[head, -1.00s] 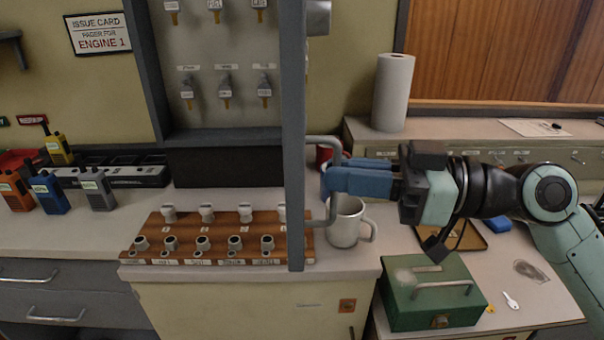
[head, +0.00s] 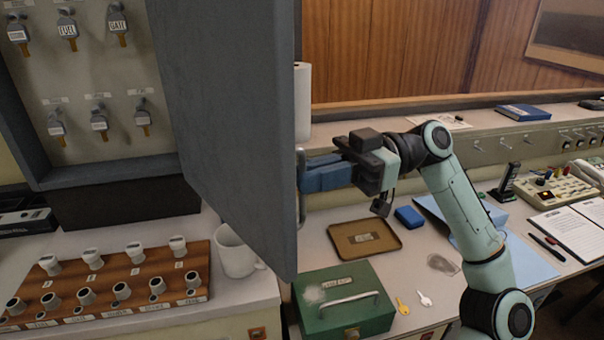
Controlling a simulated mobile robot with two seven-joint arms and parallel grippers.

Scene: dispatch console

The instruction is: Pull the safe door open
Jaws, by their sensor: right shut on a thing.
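The safe door (head: 228,110) is a grey panel standing open to the right of the key safe (head: 100,180), its inner face toward me. Its handle (head: 301,160) is a pale bar on the outer side, at the door's free edge, and the door hides part of it. My right gripper (head: 306,178) is shut on the handle, with blue fingers reaching in from the right. The safe's inside shows several hanging tagged keys. My left gripper is not in view.
A white mug (head: 237,252) stands below the door, close to its lower edge. A green cash box (head: 342,302) sits at the lower middle. A wooden rack (head: 195,262) with stamps is at lower left. A brown tray (head: 362,240) lies beneath my right forearm.

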